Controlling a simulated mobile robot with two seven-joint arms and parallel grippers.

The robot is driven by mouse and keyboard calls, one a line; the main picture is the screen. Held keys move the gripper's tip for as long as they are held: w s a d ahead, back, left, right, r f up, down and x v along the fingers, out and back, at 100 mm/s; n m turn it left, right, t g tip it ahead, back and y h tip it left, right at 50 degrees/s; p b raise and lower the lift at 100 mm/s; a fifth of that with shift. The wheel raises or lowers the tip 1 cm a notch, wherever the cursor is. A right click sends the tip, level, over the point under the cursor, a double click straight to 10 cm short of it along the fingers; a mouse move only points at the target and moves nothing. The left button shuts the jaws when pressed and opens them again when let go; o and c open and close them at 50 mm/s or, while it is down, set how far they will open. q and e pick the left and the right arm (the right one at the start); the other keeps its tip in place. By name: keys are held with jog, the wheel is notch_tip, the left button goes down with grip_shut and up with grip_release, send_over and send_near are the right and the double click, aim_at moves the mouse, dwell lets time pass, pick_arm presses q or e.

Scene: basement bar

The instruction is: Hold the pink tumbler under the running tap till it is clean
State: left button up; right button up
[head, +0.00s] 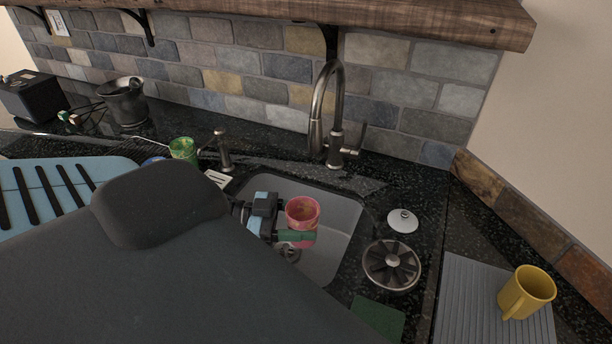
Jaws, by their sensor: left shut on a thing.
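The pink tumbler (304,210) is upright in the sink (345,216), its open mouth facing up. It has reddish and yellowish patches on its wall. My left gripper (297,236) reaches in from the left and is shut on the tumbler, hiding part of its lower wall. The tap (334,112) stands behind the sink, with its spout tip above and slightly right of the tumbler. No water stream shows. The tap's handle (357,142) is on its right side. My right gripper is not in view.
A round dark strainer (391,265) and a white lidded knob (402,220) lie right of the sink. A yellow mug (526,292) stands on a grey ribbed mat (482,303). A green cup (183,149) and a soap dispenser (222,149) stand left of the tap. A wooden shelf (420,17) overhangs.

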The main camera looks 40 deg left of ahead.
aim_at(307, 205)
pick_arm(q)
jog(key=shift+a, duration=0.1)
